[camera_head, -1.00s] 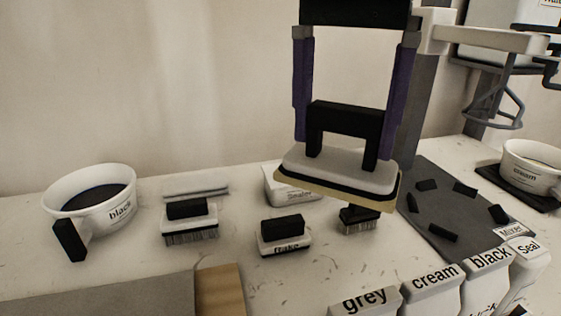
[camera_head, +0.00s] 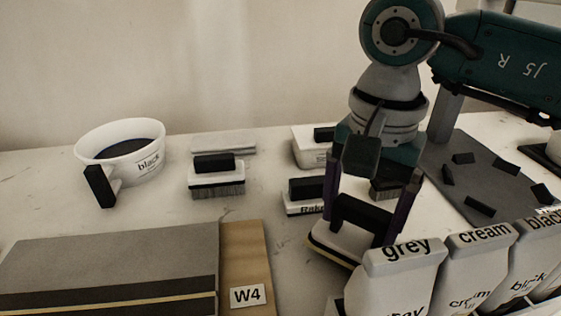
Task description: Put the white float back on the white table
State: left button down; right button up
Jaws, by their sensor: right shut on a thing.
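The white float (camera_head: 338,240) has a white plate, a yellowish sole and a black handle. My right gripper (camera_head: 370,222) is shut on the black handle, with one purple finger at each end of it. The float is low over the white table (camera_head: 180,228), behind the grey bottle; I cannot tell whether its sole touches the table. The bottle hides the float's right part. My left gripper is not in view.
The grey bottle (camera_head: 400,272) and the cream bottle (camera_head: 480,262) stand close in front. The rake (camera_head: 305,198) is just behind the float. A brush (camera_head: 216,178) and a black-labelled bucket (camera_head: 122,152) stand left. A board marked W4 (camera_head: 246,268) lies front left.

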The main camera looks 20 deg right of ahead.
aim_at(363, 209)
notch_tip(363, 209, down, 2)
jog(key=shift+f, duration=0.1)
jog(key=o, duration=1.3)
jog(key=shift+o, duration=1.1)
jog(key=shift+r, duration=0.25)
notch_tip(363, 209, up, 12)
jog(key=shift+f+p, duration=0.1)
jog(key=shift+p, duration=0.35)
